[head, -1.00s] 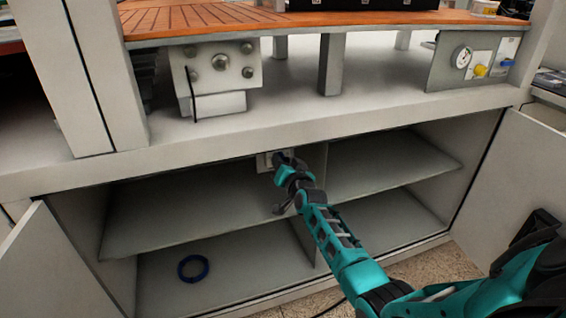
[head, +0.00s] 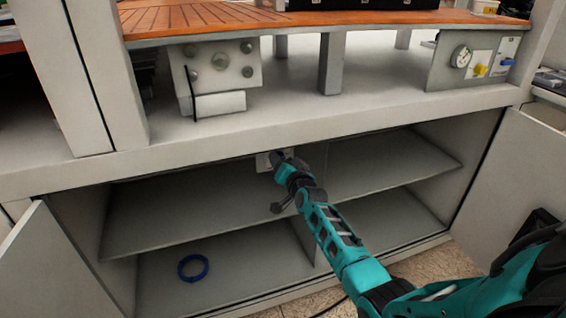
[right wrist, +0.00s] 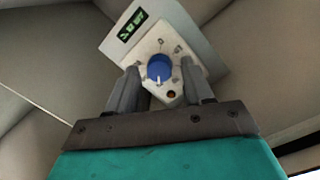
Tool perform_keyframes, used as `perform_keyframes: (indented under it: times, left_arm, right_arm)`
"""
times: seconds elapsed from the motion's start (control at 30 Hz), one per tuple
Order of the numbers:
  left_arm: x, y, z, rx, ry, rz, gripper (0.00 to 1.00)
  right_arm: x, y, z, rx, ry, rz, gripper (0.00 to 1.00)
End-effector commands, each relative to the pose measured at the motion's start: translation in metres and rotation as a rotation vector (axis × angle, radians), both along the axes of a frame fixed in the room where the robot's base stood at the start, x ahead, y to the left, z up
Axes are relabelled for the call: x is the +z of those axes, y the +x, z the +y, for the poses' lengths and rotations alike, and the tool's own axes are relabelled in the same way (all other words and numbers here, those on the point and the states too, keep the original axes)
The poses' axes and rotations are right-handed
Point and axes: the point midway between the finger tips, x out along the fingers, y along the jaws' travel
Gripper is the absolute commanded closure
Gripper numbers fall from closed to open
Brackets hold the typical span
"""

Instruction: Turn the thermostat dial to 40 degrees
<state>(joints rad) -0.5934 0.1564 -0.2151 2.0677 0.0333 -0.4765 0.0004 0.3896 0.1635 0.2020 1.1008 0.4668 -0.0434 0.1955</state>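The thermostat is a pale box (right wrist: 203,32) with a green-lit display (right wrist: 132,25), its digits too small to read. Its blue dial (right wrist: 159,67) has a white pointer mark on the lower edge in the right wrist view. In the head view the thermostat (head: 263,163) is mounted inside the open cabinet, partly hidden by my gripper. My right gripper (right wrist: 161,86) is open, with one finger on each side of the dial. A gap shows between each finger and the dial, and the fingers look short of closing on it. My left gripper is not in view.
Open doors stand left (head: 45,265) and right (head: 520,175). A small orange-red spot (right wrist: 171,94) sits below the dial.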

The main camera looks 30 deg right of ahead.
Motion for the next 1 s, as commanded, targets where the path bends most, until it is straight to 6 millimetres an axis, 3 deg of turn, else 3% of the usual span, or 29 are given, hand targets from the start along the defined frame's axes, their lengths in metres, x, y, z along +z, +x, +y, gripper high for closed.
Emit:
perform_keyframes:
  times: [0.3, 0.47, 0.8, 1.0]
  left_arm:
    - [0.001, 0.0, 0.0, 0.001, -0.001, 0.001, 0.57]
    - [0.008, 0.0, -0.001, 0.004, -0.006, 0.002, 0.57]
    - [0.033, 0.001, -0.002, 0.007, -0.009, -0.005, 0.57]
    - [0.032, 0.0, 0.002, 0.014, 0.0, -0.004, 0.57]
  right_arm:
    - [-0.001, -0.002, 0.001, 0.0, 0.001, 0.002, 0.44]
    - [0.002, -0.014, 0.004, 0.0, 0.001, 0.002, 0.44]
    - [0.009, -0.076, 0.018, 0.0, -0.001, 0.004, 0.44]
    - [0.011, -0.107, 0.026, 0.001, 0.0, 0.003, 0.44]
